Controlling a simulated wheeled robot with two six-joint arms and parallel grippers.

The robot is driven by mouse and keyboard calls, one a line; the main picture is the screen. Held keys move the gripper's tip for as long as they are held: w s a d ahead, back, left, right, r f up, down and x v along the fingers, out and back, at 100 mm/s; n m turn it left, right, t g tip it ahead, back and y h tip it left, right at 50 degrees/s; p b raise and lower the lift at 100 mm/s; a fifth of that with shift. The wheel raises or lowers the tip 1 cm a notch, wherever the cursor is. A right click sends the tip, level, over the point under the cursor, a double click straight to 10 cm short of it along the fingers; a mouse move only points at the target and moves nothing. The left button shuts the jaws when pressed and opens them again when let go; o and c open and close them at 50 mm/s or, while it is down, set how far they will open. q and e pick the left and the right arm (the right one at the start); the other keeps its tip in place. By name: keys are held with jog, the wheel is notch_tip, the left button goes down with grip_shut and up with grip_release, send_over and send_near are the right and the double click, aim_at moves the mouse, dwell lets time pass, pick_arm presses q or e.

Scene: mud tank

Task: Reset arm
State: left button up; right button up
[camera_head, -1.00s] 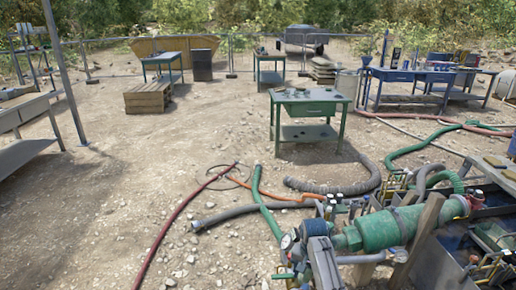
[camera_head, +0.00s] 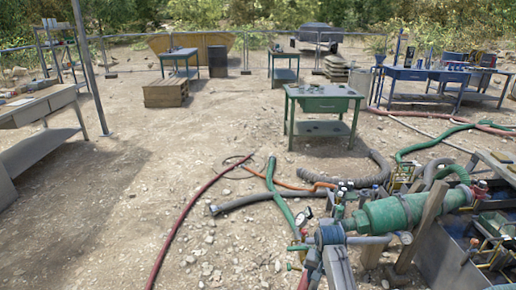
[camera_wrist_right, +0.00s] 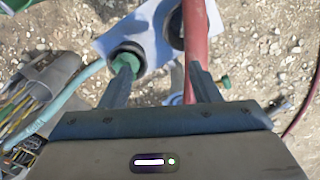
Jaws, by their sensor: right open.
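My right gripper (camera_wrist_right: 160,67) shows from its own wrist, its two dark fingers spread apart. A red pipe (camera_wrist_right: 196,45) runs by the right finger, and a green cylindrical part (camera_wrist_right: 128,60) sits by the left fingertip. A pale blue plate with dark round openings (camera_wrist_right: 150,32) lies beyond the fingers. I see no hold on any of these; contact cannot be told. In the head view I cannot clearly pick the right gripper out from the machinery at the bottom. My left gripper is in neither view.
A green pump cylinder (camera_head: 395,215) and valves crowd the lower right. A red hose (camera_head: 183,232) and a green hose (camera_head: 281,205) lie on the gravel. A green table (camera_head: 323,104) stands behind them, and a grey bench (camera_head: 40,112) at left. Open ground lies between.

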jog(key=s+d+f+n+t, duration=0.1)
jog(key=s+d+f, duration=0.15)
jog(key=s, duration=0.65)
jog(key=s+d+f+n, duration=0.1)
jog(key=s+d+f, duration=0.15)
jog(key=s, duration=0.65)
jog(key=s+d+r+n+t, duration=0.1)
jog(key=s+r, duration=0.2)
jog(key=s, duration=0.3)
jog(key=s+r+n+t+h, duration=0.1)
jog(key=s+r+n, duration=0.1)
jog(key=s+r, duration=0.35)
jog(key=s+d+r+n, duration=0.1)
jog(key=s, duration=0.7)
notch_tip(320, 180, down, 28)
jog(key=d, duration=0.3)
jog(key=s+d+f+g, duration=0.1)
jog(key=s+f+g, duration=0.1)
jog(key=s+f, duration=1.6)
notch_tip(320, 180, down, 3)
jog(key=shift+s+f+m, duration=0.1)
jog(key=shift+s+m, duration=0.2)
